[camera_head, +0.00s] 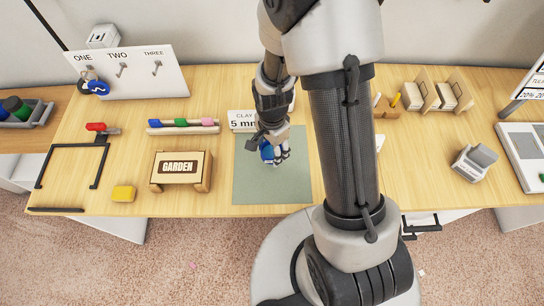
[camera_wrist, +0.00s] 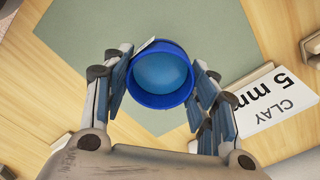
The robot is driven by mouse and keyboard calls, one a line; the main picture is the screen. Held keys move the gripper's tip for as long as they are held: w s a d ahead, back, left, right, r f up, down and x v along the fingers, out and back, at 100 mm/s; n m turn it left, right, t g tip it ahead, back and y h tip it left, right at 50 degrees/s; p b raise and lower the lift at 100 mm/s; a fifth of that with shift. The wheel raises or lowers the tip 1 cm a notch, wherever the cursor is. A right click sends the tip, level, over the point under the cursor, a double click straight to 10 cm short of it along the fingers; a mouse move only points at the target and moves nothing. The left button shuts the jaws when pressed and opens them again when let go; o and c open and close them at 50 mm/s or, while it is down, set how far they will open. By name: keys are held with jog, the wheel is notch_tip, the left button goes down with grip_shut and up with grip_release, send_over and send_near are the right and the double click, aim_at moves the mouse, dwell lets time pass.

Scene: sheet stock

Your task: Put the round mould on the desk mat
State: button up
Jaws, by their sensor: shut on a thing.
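The round mould is a blue round cup-like piece (camera_wrist: 162,76), held between the fingers in the wrist view. In the head view its blue side (camera_head: 267,152) shows partly behind my gripper (camera_head: 275,152). My gripper (camera_wrist: 165,88) is shut on the mould, with a finger on each side of it. The desk mat is a grey-green sheet (camera_head: 255,185) on the table, and it also shows in the wrist view (camera_wrist: 225,30). The mould is over the far part of the mat. I cannot tell whether it touches the mat.
A "CLAY 5 mm" sign (camera_head: 242,121) stands at the mat's far edge, close to my gripper. A GARDEN box (camera_head: 181,171) and a yellow block (camera_head: 123,193) are to the left. The near part of the mat is clear.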

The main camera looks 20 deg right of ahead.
jog(key=shift+f+b, duration=0.65)
jog(key=shift+f, duration=1.45)
jog(key=shift+f, duration=0.1)
jog(key=o, duration=1.1)
jog(key=shift+c, duration=0.2)
notch_tip(320, 180, up, 12)
jog(key=p, duration=0.4)
jog(key=shift+r, duration=0.2)
notch_tip(320, 180, up, 8)
jog(key=n+t, duration=0.1)
jog(key=n, duration=0.2)
notch_tip(320, 180, up, 12)
jog(key=n+t, duration=0.2)
jog(key=n, duration=0.4)
send_over(272, 156)
jog(key=s, duration=0.6)
jog(key=s+r+n+t, duration=0.1)
jog(key=s+r+n, duration=0.3)
jog(key=s, duration=0.3)
jog(key=shift+d+r+n+t, duration=0.2)
jog(key=shift+d+n+t, duration=0.1)
jog(key=shift+d+n, duration=0.1)
jog(key=shift+w, duration=0.1)
